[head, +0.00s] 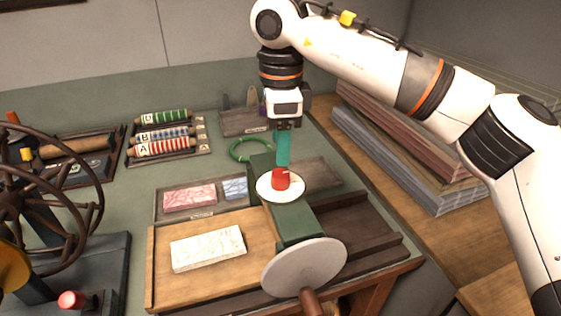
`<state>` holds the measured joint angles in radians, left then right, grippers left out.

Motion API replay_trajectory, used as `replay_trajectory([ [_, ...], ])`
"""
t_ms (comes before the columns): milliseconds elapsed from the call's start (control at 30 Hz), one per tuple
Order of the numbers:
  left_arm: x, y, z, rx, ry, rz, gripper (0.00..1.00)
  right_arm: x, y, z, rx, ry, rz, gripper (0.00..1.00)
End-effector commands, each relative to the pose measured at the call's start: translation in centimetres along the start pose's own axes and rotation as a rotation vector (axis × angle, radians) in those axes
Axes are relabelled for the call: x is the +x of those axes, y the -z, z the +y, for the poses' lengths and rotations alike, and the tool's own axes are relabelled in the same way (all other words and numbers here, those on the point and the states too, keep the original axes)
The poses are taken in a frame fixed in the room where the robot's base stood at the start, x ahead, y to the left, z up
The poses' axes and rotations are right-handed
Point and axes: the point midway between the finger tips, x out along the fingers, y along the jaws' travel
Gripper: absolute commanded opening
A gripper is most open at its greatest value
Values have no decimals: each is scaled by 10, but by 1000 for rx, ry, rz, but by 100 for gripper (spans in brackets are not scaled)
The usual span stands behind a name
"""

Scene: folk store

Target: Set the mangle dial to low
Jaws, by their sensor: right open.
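A red knob (280,181) stands on a round white dial plate (265,190), on top of a long green housing (295,220). A small pale mark shows on the knob's right side; no lettering on the plate is readable, so I cannot tell its setting. My right gripper (283,160) hangs from above with its teal fingers pointing down, just behind and over the knob. It is open and empty, its fingers seen edge-on. Whether the fingertips touch the knob is unclear. My left gripper is out of view.
A large white disc (304,268) with a wooden handle is at the housing's front. A white patterned block (208,248) lies on a wooden board. A dark handwheel (45,205) stands left. Labelled rollers (163,133), a green ring (250,149) and stacked boards (400,150) lie behind.

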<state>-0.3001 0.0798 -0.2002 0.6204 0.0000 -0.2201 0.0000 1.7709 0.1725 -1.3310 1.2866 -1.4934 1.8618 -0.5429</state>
Motion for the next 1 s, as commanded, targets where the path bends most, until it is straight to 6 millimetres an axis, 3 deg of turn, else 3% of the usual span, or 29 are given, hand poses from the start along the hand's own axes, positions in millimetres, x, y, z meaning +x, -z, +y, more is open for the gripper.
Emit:
replay_trajectory([
  [100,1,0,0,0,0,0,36,-25,0,0,2,-3,0,55],
  [300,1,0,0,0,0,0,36,-50,0,0,0,-1,0,55],
  [733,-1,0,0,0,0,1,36,-57,0,0,0,0,0,55],
  [1000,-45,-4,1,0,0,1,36,-101,0,2,0,0,0,55],
])
